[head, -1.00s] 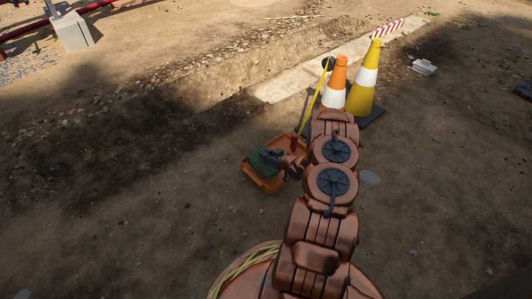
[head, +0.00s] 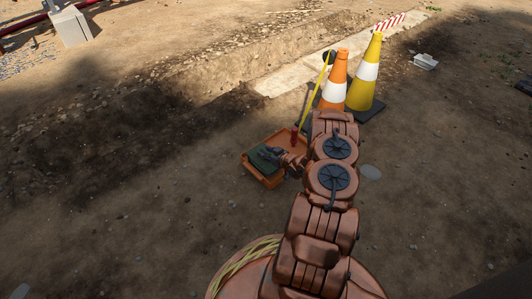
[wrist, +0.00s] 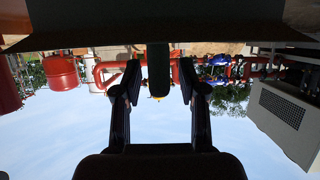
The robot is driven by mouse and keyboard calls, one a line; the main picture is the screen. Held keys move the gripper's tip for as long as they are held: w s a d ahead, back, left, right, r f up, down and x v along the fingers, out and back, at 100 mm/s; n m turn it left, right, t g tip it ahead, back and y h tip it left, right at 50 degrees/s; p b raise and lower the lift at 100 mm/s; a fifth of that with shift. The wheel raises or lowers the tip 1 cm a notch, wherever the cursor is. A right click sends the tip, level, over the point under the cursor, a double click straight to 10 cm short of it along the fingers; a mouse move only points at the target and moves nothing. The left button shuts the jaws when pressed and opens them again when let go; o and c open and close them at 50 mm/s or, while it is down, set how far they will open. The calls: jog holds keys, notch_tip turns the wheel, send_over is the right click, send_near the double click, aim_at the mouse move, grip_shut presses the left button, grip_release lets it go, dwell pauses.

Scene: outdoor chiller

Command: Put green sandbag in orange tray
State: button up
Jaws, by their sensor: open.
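The green sandbag (head: 259,164) lies inside the orange tray (head: 268,183) on the dirt in the head view, with the tray's rim around it. I cannot tell in the head view whether the fingers still touch the sandbag.
An orange cone (head: 335,82) and a yellow cone (head: 364,75) stand behind my arm. A trench (head: 210,90) runs at the back. The ground left of the tray is clear.

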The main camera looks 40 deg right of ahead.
jog(key=p+v, duration=0.4)
jog(key=v, duration=0.8)
jog(key=w+r+n+g+h, duration=0.15)
jog(key=w+r+g, duration=0.35)
jog(key=r, duration=0.5)
jog(key=s+a+r+m+g+h, duration=0.1)
jog(key=s+a+r+g, duration=0.1)
jog(key=a+r, duration=0.3)
jog(key=s+a+r+g+h, duration=0.1)
jog(key=a+r+g, duration=0.2)
jog(key=r, duration=0.4)
jog(key=s+a+r+g+y, duration=0.1)
jog(key=s+a+r+g, duration=0.1)
jog(key=s+a+r, duration=0.3)
jog(key=s+a+r+g+y, duration=0.1)
jog(key=s+a+r, duration=0.5)
jog(key=s+a, duration=0.8)
jog(key=s+a+r+g+y, duration=0.1)
jog(key=s+a+r+g, duration=0.2)
jog(key=s+a+r, duration=0.3)
jog(key=s+a, duration=0.4)
jog(key=a, duration=0.2)
jog(key=shift+a+g+y, duration=0.25)
jog(key=shift+g+y, duration=0.05)
jog(key=shift+y, duration=0.05)
